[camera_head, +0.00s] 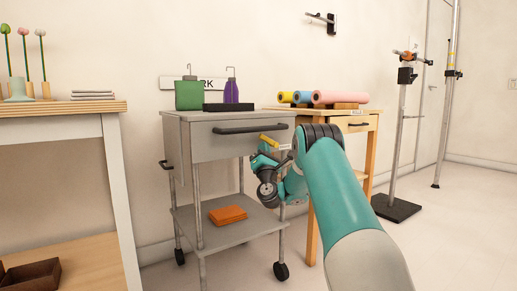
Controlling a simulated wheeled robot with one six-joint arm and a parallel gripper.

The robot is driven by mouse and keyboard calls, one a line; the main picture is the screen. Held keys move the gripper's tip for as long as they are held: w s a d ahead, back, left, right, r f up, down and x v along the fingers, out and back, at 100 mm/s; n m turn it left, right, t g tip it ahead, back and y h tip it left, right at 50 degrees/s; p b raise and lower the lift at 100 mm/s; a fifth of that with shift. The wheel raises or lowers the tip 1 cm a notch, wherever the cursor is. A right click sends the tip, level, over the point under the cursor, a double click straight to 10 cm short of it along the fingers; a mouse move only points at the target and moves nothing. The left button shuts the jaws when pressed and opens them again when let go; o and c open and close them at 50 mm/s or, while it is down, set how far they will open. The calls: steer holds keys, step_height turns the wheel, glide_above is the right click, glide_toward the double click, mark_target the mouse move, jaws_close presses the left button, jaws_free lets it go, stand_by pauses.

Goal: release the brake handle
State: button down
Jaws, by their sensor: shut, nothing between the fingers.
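A grey wheeled cart (189,140) stands against the wall, with a dark drawer handle on its front. A short yellow bar (269,139) shows near the cart's right front corner, just below the drawer. It looks like the brake handle, but its mounting is hidden. My gripper (284,157) is at that corner, just below and right of the yellow bar. Its fingers are small and partly hidden by my teal arm, and it holds nothing. I cannot tell whether it touches the bar.
Green and purple bottles (188,94) and a black tray (227,107) stand on the cart; orange cloth (228,214) lies on its lower shelf. A wooden table (371,139) with coloured rolls is close right. A white-legged table (117,180) is left. Floor at right is clear around a stand (397,208).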

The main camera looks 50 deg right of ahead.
steer(key=shift+r, duration=0.15)
steer(key=shift+d+r+p, duration=0.25)
steer(key=shift+r+p, duration=0.55)
steer(key=shift+p, duration=0.15)
steer(key=shift+r, duration=0.1)
steer(key=s+a+f+b, duration=0.5)
steer(key=a+f+b, duration=0.3)
steer(key=b, duration=1)
steer(key=shift+s+f, duration=0.15)
steer(key=shift+f, duration=0.75)
steer(key=shift+a, duration=0.1)
